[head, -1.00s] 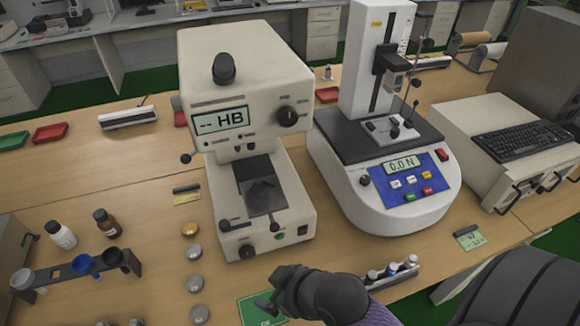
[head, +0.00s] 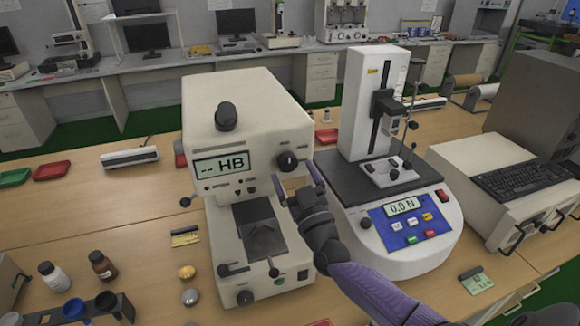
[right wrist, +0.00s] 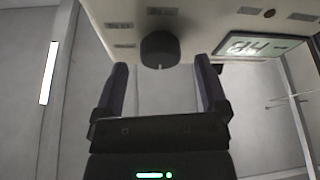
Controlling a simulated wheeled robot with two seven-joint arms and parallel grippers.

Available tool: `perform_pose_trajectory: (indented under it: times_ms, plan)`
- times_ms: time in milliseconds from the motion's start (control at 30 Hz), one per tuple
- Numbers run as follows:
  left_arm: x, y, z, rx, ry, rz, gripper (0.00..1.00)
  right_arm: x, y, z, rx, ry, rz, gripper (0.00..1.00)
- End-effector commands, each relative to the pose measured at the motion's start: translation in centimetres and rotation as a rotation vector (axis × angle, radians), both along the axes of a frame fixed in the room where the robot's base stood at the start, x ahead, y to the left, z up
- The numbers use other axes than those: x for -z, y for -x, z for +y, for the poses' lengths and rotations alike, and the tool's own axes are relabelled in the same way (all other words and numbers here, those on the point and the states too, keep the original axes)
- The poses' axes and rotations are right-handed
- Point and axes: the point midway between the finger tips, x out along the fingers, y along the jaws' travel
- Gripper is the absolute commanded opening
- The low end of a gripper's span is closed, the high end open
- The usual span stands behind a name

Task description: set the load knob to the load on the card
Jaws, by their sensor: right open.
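The load knob is a black round dial (head: 287,161) on the upper right front of the beige hardness tester (head: 240,110), whose display reads "-- HB". My right gripper (head: 297,178) is open and empty in front of the tester, close to the knob. In the right wrist view the knob (right wrist: 160,48) lies just beyond and between the spread fingertips (right wrist: 161,64), with no finger seen touching it. A yellow card (head: 185,237) lies left of the tester; its writing is too small to read. My left gripper is out of view.
A force tester (head: 400,230) reading "0.0 N" stands close on the right. A beige unit with a keyboard (head: 530,175) is further right. Bottles (head: 103,266), a dark rack (head: 110,310) and small metal discs (head: 189,297) are front left.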

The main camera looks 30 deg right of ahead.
Motion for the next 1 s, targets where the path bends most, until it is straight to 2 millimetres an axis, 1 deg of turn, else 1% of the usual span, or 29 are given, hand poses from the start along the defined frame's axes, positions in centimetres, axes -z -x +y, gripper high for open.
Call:
perform_pose_trajectory:
  times_ms: [33,100,200,467,567,600,767,800,867,900,933,1000]
  plan:
    - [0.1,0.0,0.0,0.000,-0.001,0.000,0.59,-0.3,-0.7,-0.1,0.001,0.000,-0.002,0.93]
    - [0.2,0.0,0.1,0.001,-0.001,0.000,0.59,-0.6,-1.5,-0.2,0.000,0.000,-0.002,0.93]
    - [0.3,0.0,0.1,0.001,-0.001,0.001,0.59,-0.9,-2.2,-0.3,-0.001,0.001,-0.001,0.93]
    - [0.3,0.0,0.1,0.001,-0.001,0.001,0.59,-0.9,-2.4,-0.3,-0.002,0.000,0.001,0.93]
    - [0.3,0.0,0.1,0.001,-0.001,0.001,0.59,-0.9,-2.4,-0.3,-0.002,0.000,0.001,0.74]
    - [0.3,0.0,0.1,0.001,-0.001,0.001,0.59,-0.9,-2.4,-0.3,-0.002,0.000,0.001,0.65]
    - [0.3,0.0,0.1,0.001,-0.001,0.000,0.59,-0.9,-2.3,-0.3,-0.002,0.000,0.000,0.32]
    - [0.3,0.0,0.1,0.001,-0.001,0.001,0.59,-0.9,-2.3,-0.3,-0.002,0.000,0.000,0.23]
    - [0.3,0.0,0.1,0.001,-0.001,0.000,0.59,-0.9,-2.3,-0.3,-0.002,0.000,0.000,0.10]
    - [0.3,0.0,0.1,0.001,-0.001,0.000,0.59,-0.9,-2.3,-0.3,-0.002,0.000,0.000,0.02]
    - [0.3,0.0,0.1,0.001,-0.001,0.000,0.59,-0.9,-2.3,-0.3,-0.002,0.000,0.000,0.00]
    - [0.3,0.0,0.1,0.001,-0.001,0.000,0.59,-0.9,-2.3,-0.3,-0.002,-0.003,0.001,0.00]
